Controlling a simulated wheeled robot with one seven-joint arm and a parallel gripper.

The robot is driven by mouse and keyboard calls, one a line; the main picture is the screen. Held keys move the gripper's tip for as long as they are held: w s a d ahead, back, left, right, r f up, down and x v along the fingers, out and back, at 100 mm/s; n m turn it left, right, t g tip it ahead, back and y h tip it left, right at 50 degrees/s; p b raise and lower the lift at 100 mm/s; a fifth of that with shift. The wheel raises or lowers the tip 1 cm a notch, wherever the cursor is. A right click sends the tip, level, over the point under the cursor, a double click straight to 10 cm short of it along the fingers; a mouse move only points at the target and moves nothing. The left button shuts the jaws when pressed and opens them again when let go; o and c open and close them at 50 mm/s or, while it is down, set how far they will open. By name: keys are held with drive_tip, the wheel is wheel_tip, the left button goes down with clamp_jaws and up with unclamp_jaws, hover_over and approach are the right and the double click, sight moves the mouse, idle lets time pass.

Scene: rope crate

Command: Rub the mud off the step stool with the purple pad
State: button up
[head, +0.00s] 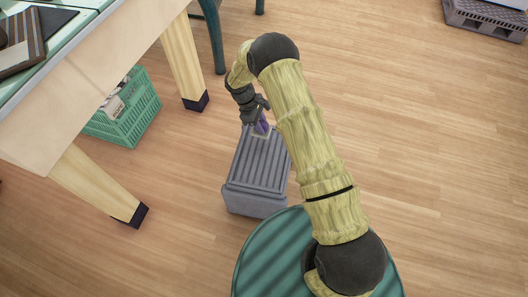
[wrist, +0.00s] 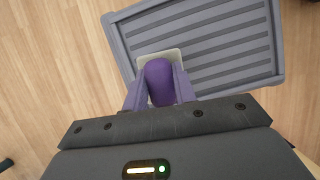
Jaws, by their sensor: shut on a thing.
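The grey step stool (head: 255,172) stands on the wooden floor; its ribbed top also shows in the wrist view (wrist: 225,48). My gripper (head: 260,119) points down over the stool's far end. It is shut on the purple pad (wrist: 159,82), whose rounded purple part sits between the fingers. A pale, square-cornered piece (wrist: 175,54) shows around and beneath the purple part, near the stool's edge. I cannot tell whether the pad is touching the top. No mud is clear on the visible ribs; the area beneath the pad and gripper is hidden.
A table with pale wooden legs (head: 95,186) stands to the left. A green crate (head: 125,115) holding things sits under it. A dark green chair-like leg (head: 213,38) is at the top. A grey pallet (head: 486,18) lies far right. The floor right of my arm is clear.

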drive_tip(key=shift+r+p, duration=0.9)
drive_tip(key=shift+r, duration=0.55)
drive_tip(key=shift+w, duration=0.1)
drive_tip(key=shift+d+r, duration=0.1)
drive_tip(key=shift+d, duration=0.05)
drive_tip(key=s+d+r+m+g+y+p, duration=0.2)
drive_tip(key=s+d+r+m, duration=0.4)
drive_tip(key=d+r+m, duration=0.5)
drive_tip(key=r+m+y+p, duration=0.1)
drive_tip(key=m+y, duration=0.1)
drive_tip(key=shift+d+r+m+g+p, duration=0.25)
drive_tip(key=shift+d+m+g+p, duration=0.05)
drive_tip(key=shift+d+g+p, duration=0.1)
drive_tip(key=shift+s, duration=0.15)
